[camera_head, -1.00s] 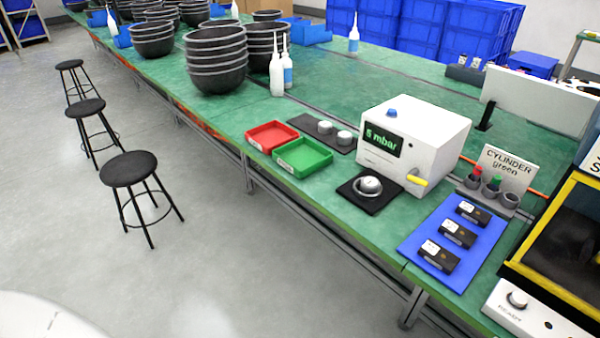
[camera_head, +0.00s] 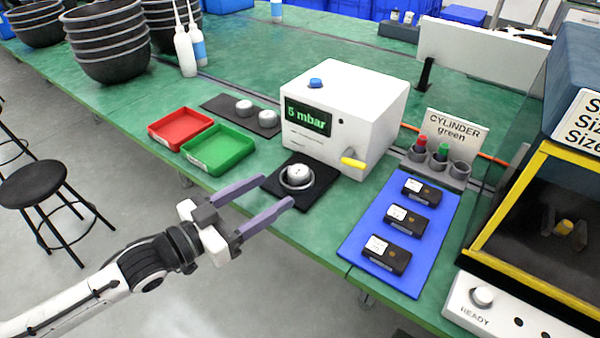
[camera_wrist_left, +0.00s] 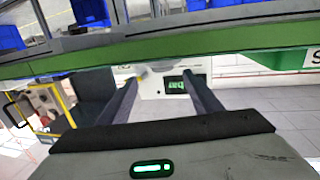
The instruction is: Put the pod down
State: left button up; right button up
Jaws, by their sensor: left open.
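A small white round pod (camera_head: 299,174) sits in a pale ring on a black square pad (camera_head: 318,195), in front of the white box-shaped tester (camera_head: 350,110). Two similar white round pods, left (camera_head: 244,107) and right (camera_head: 268,117), sit on a dark strip farther back. My left gripper (camera_head: 277,189) is open and empty, its two purple-grey fingers pointing at the pad from the front left, apart from the pod. In the left wrist view the open fingers (camera_wrist_left: 161,79) frame the tester's display; no pod is clear there. My right gripper is not in view.
A red tray (camera_head: 181,127) and green tray (camera_head: 218,150) stand left of the tester. A blue mat (camera_head: 372,277) with three black modules lies right. Behind it are cups and a "CYLINDER green" sign (camera_head: 455,132). A yellow-framed chamber (camera_head: 490,215) stands far right.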

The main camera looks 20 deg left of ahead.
aim_at(291, 176)
pick_arm(q)
jog(key=shift+w+d+f, duration=0.1)
jog(key=shift+w+d, duration=0.25)
jog(key=shift+w, duration=0.25)
jog(key=shift+x, duration=2.65)
jog(key=shift+w+a+r, duration=0.1)
jog(key=shift+a+r, duration=0.05)
jog(key=shift+r, duration=0.05)
jog(key=c, duration=1.1)
notch_tip(291, 176, up, 10)
jog(key=p, duration=0.1)
jog(key=s+d+f+n+t+y, duration=0.1)
jog(key=s+d+f+n+y, duration=0.15)
jog(key=s, duration=0.65)
jog(key=s+a+f+n+y, duration=0.1)
jog(key=s+a+y, duration=0.1)
jog(key=s+a+f+n+t+y, duration=0.1)
jog(key=s+a+y, duration=0.1)
jog(key=s, duration=0.1)
jog(key=s+a+f+n+y, duration=0.1)
jog(key=s+a+y, duration=0.1)
jog(key=shift+s+a+f+n+y, duration=0.15)
jog(key=shift+s+a+n+y, duration=0.15)
jog(key=shift+a+n, duration=0.1)
